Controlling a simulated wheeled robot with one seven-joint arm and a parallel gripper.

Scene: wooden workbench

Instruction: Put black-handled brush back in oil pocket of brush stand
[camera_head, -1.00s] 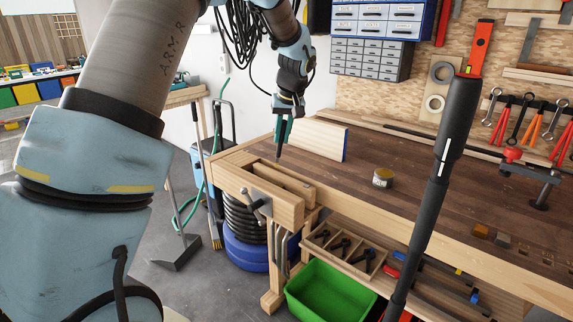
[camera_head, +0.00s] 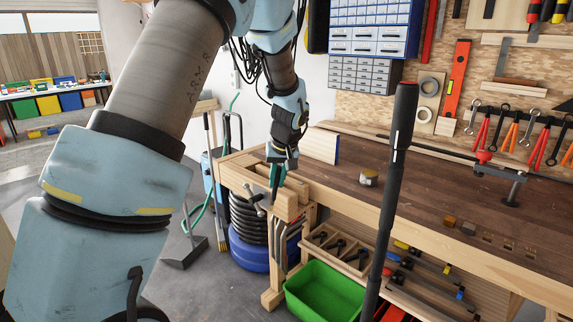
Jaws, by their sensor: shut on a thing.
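My gripper (camera_head: 275,172) is at the left end of the wooden workbench, over the vise. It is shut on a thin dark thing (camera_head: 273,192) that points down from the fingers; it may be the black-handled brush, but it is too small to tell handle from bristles. I cannot pick out the brush stand or its oil pocket for certain in the head view. My gripper and wrist hide part of the bench corner.
The wooden vise (camera_head: 287,205) is at the bench's left end. A pale board with a blue edge (camera_head: 320,145) stands behind my gripper. A small round tin (camera_head: 369,179) and small blocks (camera_head: 450,221) are further right. The bench middle (camera_head: 430,195) is mostly clear.

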